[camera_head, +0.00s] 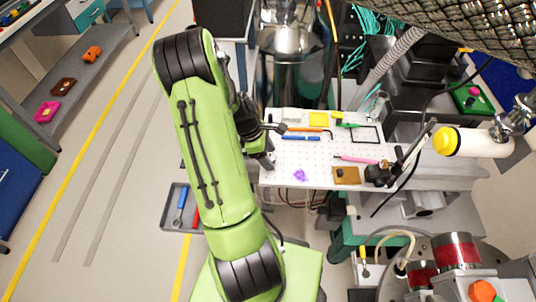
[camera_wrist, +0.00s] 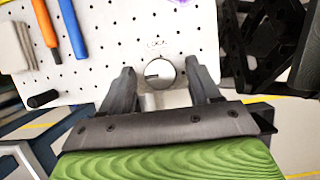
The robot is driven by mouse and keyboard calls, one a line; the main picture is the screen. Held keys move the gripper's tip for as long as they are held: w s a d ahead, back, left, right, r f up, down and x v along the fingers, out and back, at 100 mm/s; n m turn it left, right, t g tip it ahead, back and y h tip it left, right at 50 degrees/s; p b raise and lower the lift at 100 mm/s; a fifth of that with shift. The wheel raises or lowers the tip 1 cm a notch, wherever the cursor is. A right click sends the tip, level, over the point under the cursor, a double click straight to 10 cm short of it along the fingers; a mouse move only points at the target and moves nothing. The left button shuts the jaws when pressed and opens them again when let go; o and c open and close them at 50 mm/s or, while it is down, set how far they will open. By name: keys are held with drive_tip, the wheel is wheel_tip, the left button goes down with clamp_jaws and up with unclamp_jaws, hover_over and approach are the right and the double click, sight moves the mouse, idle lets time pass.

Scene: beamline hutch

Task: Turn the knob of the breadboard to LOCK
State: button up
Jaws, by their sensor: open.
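The breadboard (camera_head: 316,158) is a white perforated plate with small items on it. It also fills the top of the wrist view (camera_wrist: 110,50). A round silver knob (camera_wrist: 160,73) sits at its edge in the wrist view, with a dark mark running from about its middle toward the left. The word LOCK (camera_wrist: 157,43) is printed on the board just above the knob. My gripper (camera_wrist: 160,68) is open, with one finger on each side of the knob; whether either touches it I cannot tell. In the head view my gripper (camera_head: 266,143) is at the board's left edge, and the knob is hidden.
An orange pen (camera_wrist: 44,22) and a blue pen (camera_wrist: 72,28) lie on the board near a grey block (camera_wrist: 17,46). A black handle-like piece (camera_wrist: 43,99) is at the board's edge. A grey tray (camera_head: 174,213) with tools stands lower left. Open floor lies farther left.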

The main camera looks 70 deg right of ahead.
drive_tip(key=c, duration=1)
drive_tip(key=shift+c, duration=0.2)
drive_tip(key=shift+r+m, duration=0.1)
drive_tip(key=shift+m, duration=0.3)
drive_tip(key=m+y, duration=0.1)
drive_tip(key=m, duration=0.1)
drive_tip(key=m+p, duration=0.1)
drive_tip(key=shift+d+m+y, duration=0.2)
drive_tip(key=shift+m+y, duration=0.2)
drive_tip(key=m, duration=0.2)
drive_tip(key=m+y, duration=0.1)
drive_tip(key=m, duration=0.1)
drive_tip(key=shift+d+y, duration=0.1)
drive_tip(key=shift+y, duration=0.2)
drive_tip(key=m, duration=0.2)
drive_tip(key=m+t+y, duration=0.1)
drive_tip(key=m, duration=0.2)
drive_tip(key=shift+s+d+t+b, duration=0.1)
drive_tip(key=shift+s+t+b, duration=0.05)
drive_tip(key=shift+t+b, duration=0.15)
drive_tip(key=m, duration=0.2)
drive_tip(key=m+t, duration=0.1)
drive_tip(key=m, duration=0.1)
drive_tip(key=shift+s+t+y, duration=0.1)
drive_tip(key=shift+t+y, duration=0.2)
drive_tip(key=shift+y, duration=0.1)
drive_tip(key=shift+m, duration=0.3)
